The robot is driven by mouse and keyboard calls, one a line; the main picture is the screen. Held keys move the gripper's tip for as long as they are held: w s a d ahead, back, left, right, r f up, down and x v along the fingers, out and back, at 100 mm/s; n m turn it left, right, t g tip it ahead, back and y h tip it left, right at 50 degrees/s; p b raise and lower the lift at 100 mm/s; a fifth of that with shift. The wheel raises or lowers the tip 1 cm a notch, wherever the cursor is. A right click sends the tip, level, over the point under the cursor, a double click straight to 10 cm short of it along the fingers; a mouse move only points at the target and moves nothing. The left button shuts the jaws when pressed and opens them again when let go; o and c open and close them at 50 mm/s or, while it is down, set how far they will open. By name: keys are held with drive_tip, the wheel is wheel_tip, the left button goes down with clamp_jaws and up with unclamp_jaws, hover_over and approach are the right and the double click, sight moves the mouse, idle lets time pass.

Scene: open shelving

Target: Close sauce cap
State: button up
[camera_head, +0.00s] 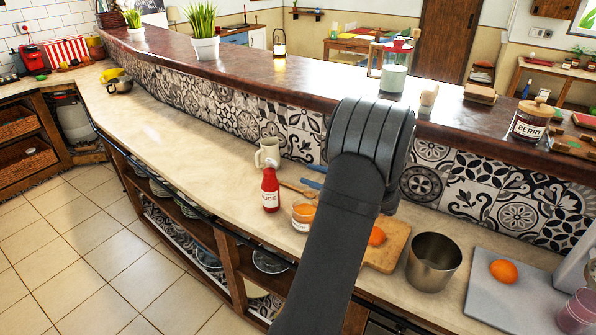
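A red sauce bottle (270,190) stands upright on the beige counter, left of my arm. Its pale label ends in "UCE". Its top is small in the picture, with a pale patch there, and I cannot tell whether the cap is open or shut. My dark grey arm rises from the bottom middle and bends at a thick ribbed joint to the right of the bottle. My gripper does not show, so its state and its distance from the bottle cannot be seen.
A cream mug (267,152) stands right behind the bottle. A labelled jar (302,216) stands to its right. Beyond my arm are a wooden board (388,258), a metal pot (433,262) and a grey board (483,304) with an orange. Counter left of the bottle is clear.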

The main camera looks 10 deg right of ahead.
sight(272, 160)
drive_tip(key=shift+s+d, duration=0.35)
drive_tip(key=x, duration=1.1)
drive_tip(key=r+x, duration=0.1)
drive_tip(key=x, duration=0.5)
drive_tip(key=shift+s+a+r, duration=0.1)
drive_tip(key=shift+s+a, duration=0.05)
drive_tip(key=shift+a, duration=0.1)
clamp_jaws()
